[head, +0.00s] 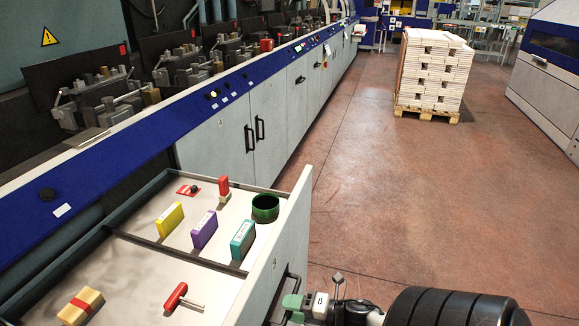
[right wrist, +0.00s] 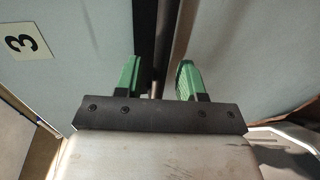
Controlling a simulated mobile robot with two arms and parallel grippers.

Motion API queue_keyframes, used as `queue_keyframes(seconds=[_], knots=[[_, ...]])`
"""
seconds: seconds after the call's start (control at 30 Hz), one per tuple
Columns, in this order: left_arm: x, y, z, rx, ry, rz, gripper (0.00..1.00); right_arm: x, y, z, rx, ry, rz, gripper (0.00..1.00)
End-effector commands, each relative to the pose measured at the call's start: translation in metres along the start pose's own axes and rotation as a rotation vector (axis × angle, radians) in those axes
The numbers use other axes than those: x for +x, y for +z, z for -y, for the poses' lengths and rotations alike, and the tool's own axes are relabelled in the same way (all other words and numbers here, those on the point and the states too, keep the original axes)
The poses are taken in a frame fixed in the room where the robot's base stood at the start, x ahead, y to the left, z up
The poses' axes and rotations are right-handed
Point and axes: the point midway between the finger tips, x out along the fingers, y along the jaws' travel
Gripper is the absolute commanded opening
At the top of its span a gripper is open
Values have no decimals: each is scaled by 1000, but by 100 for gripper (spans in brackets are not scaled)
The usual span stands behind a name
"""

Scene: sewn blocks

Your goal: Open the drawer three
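A drawer (head: 150,276) stands pulled out at the lower left in the head view, with its contents showing. Its pale front panel (head: 276,243) carries a dark handle (head: 292,276). My right gripper (head: 294,305) is at this handle, at the outer side of the front. In the right wrist view its two green fingers (right wrist: 158,80) are apart, one on each side of a dark upright bar and a thin rod. I cannot tell whether they touch it. A label with a 3 (right wrist: 24,46) is on the grey panel at the left. My left gripper is not in view.
The drawer holds yellow, purple and teal boxes, a green cup (head: 265,207), a red-handled tool (head: 180,298) and a yellow block (head: 81,306). A long machine with cabinet doors (head: 268,125) runs along the left. The floor (head: 400,200) to the right is clear up to a loaded pallet (head: 430,75).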

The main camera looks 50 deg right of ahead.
Motion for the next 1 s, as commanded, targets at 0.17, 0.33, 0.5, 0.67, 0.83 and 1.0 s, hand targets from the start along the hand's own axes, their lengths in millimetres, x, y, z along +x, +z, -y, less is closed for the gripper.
queue_keyframes(seconds=[0.17,0.33,0.5,0.67,0.83,1.0], knots=[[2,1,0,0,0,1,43,-35,-1,3,1,-6,1,39],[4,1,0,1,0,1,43,-69,-1,2,2,-5,0,39],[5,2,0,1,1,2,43,-90,-1,1,1,-3,0,39],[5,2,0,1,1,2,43,-98,-1,1,-1,-2,-1,39],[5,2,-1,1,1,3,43,-98,-1,0,-1,-1,-1,39],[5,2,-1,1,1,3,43,-98,-1,0,-1,-1,-1,39]])
